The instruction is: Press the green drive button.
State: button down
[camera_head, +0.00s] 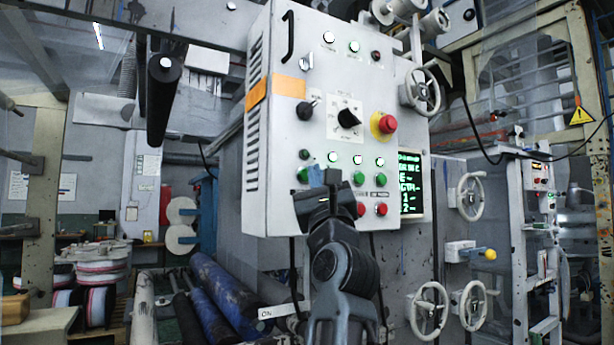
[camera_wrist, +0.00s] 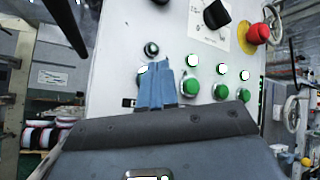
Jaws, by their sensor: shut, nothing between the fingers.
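The grey control box (camera_head: 281,205) carries a row of green buttons under white lights. Two of them, a middle green button (camera_head: 358,177) and a right green button (camera_head: 381,179), show clearly in the head view. The wrist view shows a left green button (camera_wrist: 190,87) as well, just right of my fingertips. Which one is the drive button I cannot tell, as the labels are too small to read. My gripper (camera_head: 317,178) is shut and empty, its blue fingers pointing at the panel. In the wrist view the fingers (camera_wrist: 157,82) cover part of the panel; contact cannot be told.
A red emergency stop (camera_head: 388,123) on a yellow ring and a black rotary knob (camera_head: 347,118) sit above the buttons. Red buttons (camera_head: 381,209) lie below. A black push button (camera_wrist: 151,48) is above my fingers. A green-text screen (camera_head: 410,183) stands at right.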

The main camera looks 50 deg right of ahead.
jog(key=shift+w, duration=0.3)
